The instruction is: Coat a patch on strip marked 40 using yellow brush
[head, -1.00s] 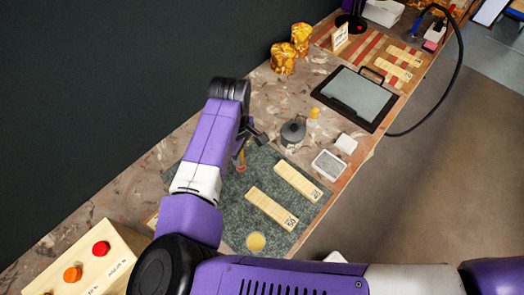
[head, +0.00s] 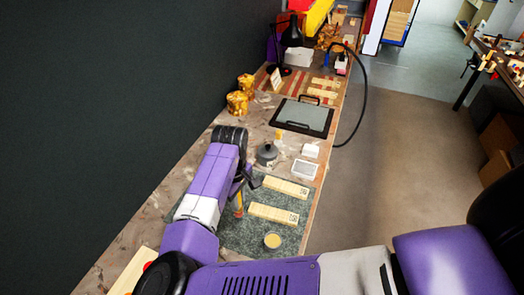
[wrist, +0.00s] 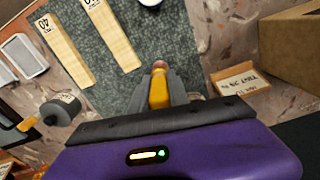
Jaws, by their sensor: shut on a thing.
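My gripper (head: 240,190) is shut on the yellow brush (wrist: 158,92), which points down over the green mat (wrist: 150,35). The brush's reddish end shows between the fingertips in the wrist view. The strip marked 40 (wrist: 63,48) lies flat on the mat, left of the brush in the wrist view; in the head view it appears to be the farther strip (head: 285,187). A second pale strip (wrist: 110,33) lies beside it, its mark hard to read. The brush is apart from both strips. A shallow dish of yellow stuff (head: 273,240) stands at the mat's near end.
A grey pot (head: 266,154) stands beyond the mat. A black-framed panel (head: 303,117) lies farther back. A lettered holder (wrist: 240,80) and a cardboard box (wrist: 290,42) are at right in the wrist view.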

